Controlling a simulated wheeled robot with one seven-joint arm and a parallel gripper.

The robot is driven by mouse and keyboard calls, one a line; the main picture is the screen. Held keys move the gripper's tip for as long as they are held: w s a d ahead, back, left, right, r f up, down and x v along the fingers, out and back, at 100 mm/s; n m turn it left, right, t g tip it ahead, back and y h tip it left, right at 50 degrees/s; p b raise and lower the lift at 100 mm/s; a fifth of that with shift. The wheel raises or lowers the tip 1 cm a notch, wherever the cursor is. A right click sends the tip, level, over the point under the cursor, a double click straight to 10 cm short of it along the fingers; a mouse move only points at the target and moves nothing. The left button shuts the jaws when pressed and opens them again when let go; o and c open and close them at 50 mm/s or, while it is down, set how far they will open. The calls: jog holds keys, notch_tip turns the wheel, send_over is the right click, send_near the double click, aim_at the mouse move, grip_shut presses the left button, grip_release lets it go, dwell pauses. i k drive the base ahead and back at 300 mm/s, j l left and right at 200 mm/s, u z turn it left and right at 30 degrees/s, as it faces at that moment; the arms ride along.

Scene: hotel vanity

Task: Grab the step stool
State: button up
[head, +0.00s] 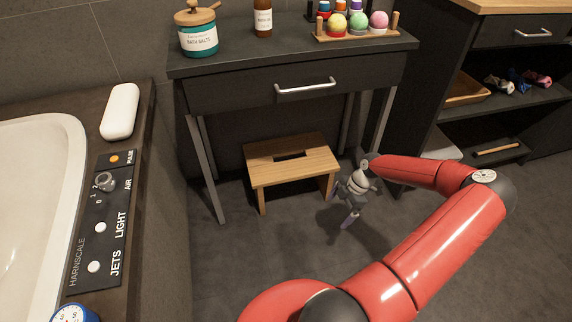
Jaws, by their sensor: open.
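A wooden step stool (296,166) stands upright on the dark floor under the vanity table, in the middle of the head view. Its top has a dark slot cut in it, and its front legs show. My gripper (342,204) is just to the right of the stool, low over the floor and pointing down. It is open, with nothing seen between its fingers. Whether any part touches the stool's right side cannot be told.
The vanity table (230,87) with metal legs stands over the stool, carrying a bath salts jar (198,32), a bottle (263,17) and a rack of coloured balls (358,30). A bathtub (30,190) is at left, dark shelving (430,100) at right. The floor in front is clear.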

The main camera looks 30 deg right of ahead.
aim_at(319, 162)
jog(key=i, duration=0.85)
